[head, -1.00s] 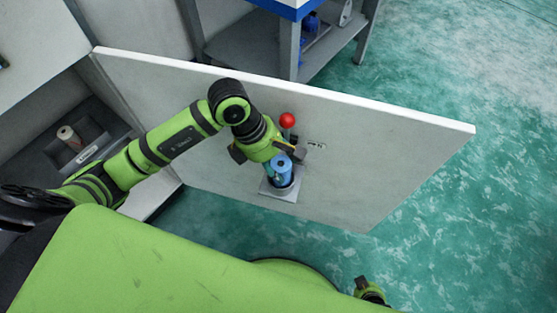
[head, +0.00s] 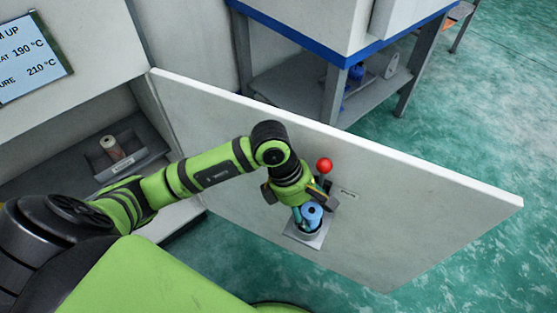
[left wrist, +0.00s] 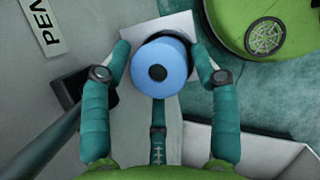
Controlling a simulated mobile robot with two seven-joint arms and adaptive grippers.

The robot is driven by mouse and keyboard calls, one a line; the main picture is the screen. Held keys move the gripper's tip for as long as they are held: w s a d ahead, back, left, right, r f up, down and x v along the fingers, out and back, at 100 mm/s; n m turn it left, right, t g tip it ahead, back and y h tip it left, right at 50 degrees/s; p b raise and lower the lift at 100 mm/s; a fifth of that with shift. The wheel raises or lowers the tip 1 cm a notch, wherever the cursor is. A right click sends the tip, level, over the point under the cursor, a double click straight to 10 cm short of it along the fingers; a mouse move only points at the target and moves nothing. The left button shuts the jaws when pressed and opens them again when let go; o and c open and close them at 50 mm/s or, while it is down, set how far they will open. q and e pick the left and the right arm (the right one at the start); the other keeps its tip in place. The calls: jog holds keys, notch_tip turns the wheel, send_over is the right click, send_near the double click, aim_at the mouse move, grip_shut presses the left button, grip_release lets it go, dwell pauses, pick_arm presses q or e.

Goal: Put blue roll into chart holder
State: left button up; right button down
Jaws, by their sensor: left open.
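The blue roll (head: 312,213) stands upright in the chart holder (head: 307,240), a small light bracket on the inner face of the open white door. In the left wrist view the roll (left wrist: 160,67) shows end-on with its dark centre hole, and part of the holder plate (left wrist: 180,24) shows behind it. My left gripper (head: 308,206) is open around the top of the roll. The roll's lower part is hidden. My right gripper is not in view.
The white door (head: 430,207) stands open across the middle. A lever with a red knob (head: 324,165) sticks out beside the holder. A pale brown roll (head: 111,147) stands in a dark tray at left. A blue-edged table (head: 375,45) stands behind; floor at right is clear.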

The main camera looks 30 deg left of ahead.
pick_arm(q)
jog(key=shift+r, duration=0.3)
jog(key=shift+r+p, duration=0.4)
jog(key=shift+p, duration=0.25)
jog(key=v, duration=0.5)
jog(key=s+a+b, duration=0.2)
jog(key=a, duration=0.9)
jog(key=shift+a, duration=0.35)
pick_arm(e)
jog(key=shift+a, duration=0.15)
pick_arm(q)
jog(key=shift+s+f, duration=0.1)
jog(key=shift+s, duration=0.05)
